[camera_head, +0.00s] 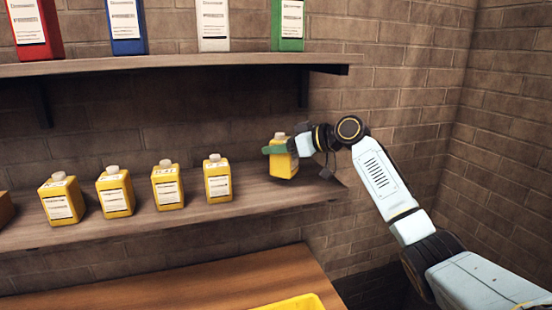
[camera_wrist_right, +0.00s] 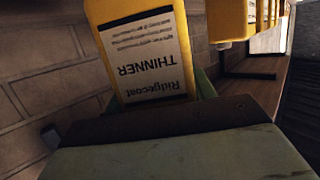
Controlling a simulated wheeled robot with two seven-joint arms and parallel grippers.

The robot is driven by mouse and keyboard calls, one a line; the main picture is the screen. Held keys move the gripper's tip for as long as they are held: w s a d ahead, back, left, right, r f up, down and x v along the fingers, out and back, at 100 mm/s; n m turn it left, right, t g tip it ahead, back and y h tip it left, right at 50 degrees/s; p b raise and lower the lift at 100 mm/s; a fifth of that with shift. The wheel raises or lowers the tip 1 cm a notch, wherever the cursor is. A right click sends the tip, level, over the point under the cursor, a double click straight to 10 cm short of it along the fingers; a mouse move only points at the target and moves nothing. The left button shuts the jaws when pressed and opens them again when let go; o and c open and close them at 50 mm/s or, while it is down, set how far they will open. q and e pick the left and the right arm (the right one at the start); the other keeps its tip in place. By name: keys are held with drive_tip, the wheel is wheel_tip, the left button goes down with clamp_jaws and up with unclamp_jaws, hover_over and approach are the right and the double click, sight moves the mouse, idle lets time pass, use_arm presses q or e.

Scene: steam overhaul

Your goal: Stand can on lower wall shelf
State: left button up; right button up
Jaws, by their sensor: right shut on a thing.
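A yellow can (camera_head: 283,163) with a pale cap is in my right gripper (camera_head: 275,149), at the right end of the lower wall shelf (camera_head: 250,197). The right gripper is shut on it. The can looks upright in the head view, at or just above the shelf surface; I cannot tell if it touches. In the right wrist view the can (camera_wrist_right: 140,50) fills the upper middle, its label reading "Ridgecoat THINNER" upside down. My left gripper is not in view.
Several similar yellow cans (camera_head: 168,186) stand in a row on the lower shelf, left of the held can. An upper shelf (camera_head: 170,63) above holds several coloured cans. A wooden surface (camera_head: 200,285) with a yellow container (camera_head: 295,302) lies below.

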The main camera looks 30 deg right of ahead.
sight(279, 160)
drive_tip(key=shift+f, duration=0.3)
wheel_tip(279, 160, down, 3)
drive_tip(key=shift+f+p, duration=0.1)
drive_tip(key=shift+p, duration=0.2)
drive_tip(key=o, duration=0.7)
drive_tip(key=shift+f, duration=0.15)
drive_tip(key=o, duration=0.5)
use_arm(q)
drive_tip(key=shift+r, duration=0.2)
